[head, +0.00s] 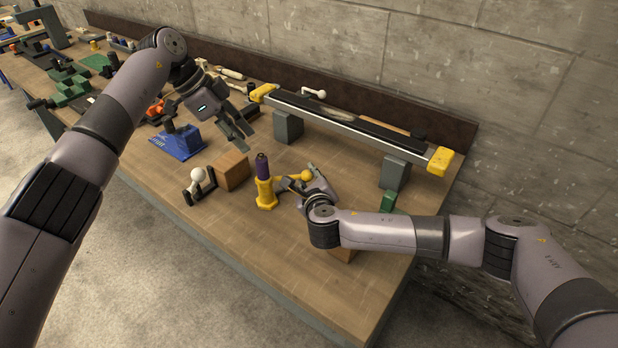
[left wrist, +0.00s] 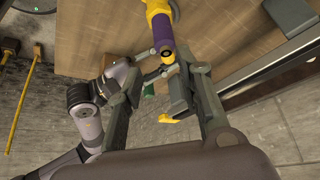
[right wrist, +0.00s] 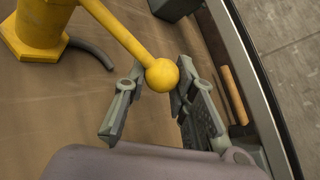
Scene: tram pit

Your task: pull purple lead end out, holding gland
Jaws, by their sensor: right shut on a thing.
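The yellow gland (head: 265,195) stands upright on the workbench, with the purple lead end (head: 262,166) sticking up from its top. A yellow arm with a ball knob (right wrist: 162,75) extends from the gland's side. My right gripper (right wrist: 150,88) is shut on this knob. My left gripper (head: 243,138) is open and empty, above and behind the lead end, apart from it. A short dark cable (right wrist: 92,52) comes out beside the gland's base.
A wooden block (head: 233,170) and a white ball-knobbed fixture (head: 199,183) stand left of the gland. A blue vise-like block (head: 176,143) is further left. A long rail with yellow ends (head: 350,128) spans the back. The bench front is mostly clear.

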